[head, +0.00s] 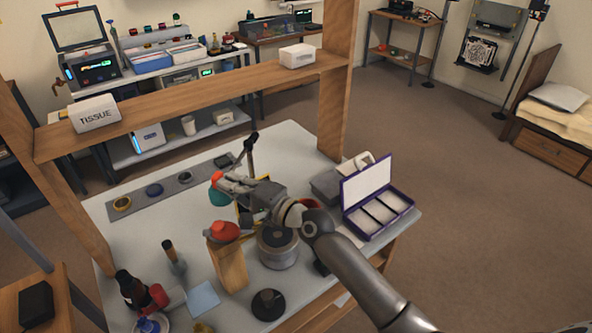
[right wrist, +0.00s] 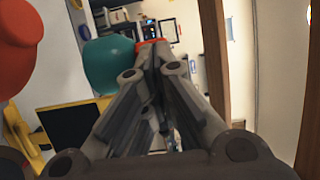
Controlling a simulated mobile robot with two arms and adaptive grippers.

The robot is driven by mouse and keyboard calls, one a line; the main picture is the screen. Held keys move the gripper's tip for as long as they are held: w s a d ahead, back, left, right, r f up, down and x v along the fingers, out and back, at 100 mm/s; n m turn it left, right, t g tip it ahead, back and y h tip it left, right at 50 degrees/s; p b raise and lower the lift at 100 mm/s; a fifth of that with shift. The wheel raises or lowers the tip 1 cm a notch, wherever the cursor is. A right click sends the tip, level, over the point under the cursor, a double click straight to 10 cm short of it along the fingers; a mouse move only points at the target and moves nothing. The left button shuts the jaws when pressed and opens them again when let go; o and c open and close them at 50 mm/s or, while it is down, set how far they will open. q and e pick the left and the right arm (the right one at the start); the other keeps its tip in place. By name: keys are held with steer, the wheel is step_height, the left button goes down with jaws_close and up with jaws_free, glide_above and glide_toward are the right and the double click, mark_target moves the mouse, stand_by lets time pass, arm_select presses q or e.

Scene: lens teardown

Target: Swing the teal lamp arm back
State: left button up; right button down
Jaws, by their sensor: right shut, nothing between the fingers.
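The teal lamp part (head: 217,196) is a rounded teal shape above the workbench, just beside my right fingertips in the head view. It also shows in the right wrist view (right wrist: 108,64), left of the fingers. My right gripper (head: 222,182) reaches in from the right and is shut and empty; its closed fingers show in the right wrist view (right wrist: 155,52). A small red piece (right wrist: 150,42) shows at the fingertips; whether they touch it I cannot tell. The rest of the lamp arm is largely hidden behind my gripper. My left gripper is not in view.
A red object (head: 225,230) tops a wooden block (head: 230,264) close below my gripper. A round grey pot (head: 278,250) stands under my wrist. An open purple case (head: 376,214) lies right. A wooden shelf beam (head: 200,97) crosses behind.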

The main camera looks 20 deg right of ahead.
mark_target(210, 188)
steer(key=w+a, duration=0.1)
steer(key=a, duration=0.2)
steer(key=w+a, duration=0.1)
steer(key=a, duration=0.1)
steer(key=shift+w, duration=0.35)
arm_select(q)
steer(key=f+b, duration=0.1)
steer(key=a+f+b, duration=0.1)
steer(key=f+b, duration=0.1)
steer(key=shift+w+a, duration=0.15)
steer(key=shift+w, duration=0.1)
arm_select(e)
steer(key=x, duration=0.7)
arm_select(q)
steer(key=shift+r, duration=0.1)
arm_select(e)
steer(key=shift+a+r, duration=0.15)
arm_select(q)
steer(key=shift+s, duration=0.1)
